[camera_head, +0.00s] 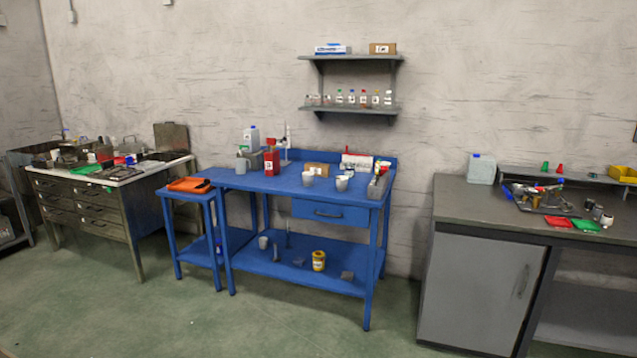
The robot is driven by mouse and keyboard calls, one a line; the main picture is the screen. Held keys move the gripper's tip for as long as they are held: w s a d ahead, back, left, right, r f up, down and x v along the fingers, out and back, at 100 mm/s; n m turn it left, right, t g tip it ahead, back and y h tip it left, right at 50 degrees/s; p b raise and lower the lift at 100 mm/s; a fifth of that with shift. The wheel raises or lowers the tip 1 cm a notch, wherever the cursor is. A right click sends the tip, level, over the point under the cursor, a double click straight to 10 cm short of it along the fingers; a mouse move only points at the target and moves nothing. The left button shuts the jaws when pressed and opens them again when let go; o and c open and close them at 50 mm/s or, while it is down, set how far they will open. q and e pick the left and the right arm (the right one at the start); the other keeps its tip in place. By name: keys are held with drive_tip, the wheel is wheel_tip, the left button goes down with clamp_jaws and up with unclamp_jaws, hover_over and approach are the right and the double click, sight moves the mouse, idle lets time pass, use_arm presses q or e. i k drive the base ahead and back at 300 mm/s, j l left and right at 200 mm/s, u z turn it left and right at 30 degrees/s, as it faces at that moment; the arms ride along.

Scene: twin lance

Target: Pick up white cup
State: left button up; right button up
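Several white or light grey cups stand at the blue workbench (240,180). One white cup (308,179) stands on its top near the middle. A second cup (342,183) stands to the right of it, with a third cup (350,174) close behind. Another pale cup (263,243) is on the lower shelf at the left. The cups are small in view, so fine detail cannot be told. Neither of my grippers shows in the head view.
A red container (271,158) stands left of the cups, a cardboard box (322,169) behind them. A yellow can (318,260) is on the lower shelf. A grey cabinet (477,290) stands right, a cluttered drawer bench (85,205) left. The green floor (230,328) in front is clear.

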sight(341, 181)
drive_tip(key=i+j, duration=0.1)
drive_tip(key=i, duration=0.45)
drive_tip(key=i+j, duration=0.1)
drive_tip(key=i, duration=0.45)
drive_tip(key=i+j, duration=0.15)
drive_tip(key=i, duration=0.35)
drive_tip(key=i+u, duration=0.3)
drive_tip(key=i, duration=0.3)
drive_tip(key=i+l+u, duration=0.15)
drive_tip(key=i+u, duration=0.2)
drive_tip(key=i, duration=0.2)
drive_tip(key=i+j, duration=0.2)
drive_tip(key=i, duration=0.3)
drive_tip(key=i+j, duration=0.2)
drive_tip(key=i, duration=0.35)
drive_tip(key=u, duration=0.05)
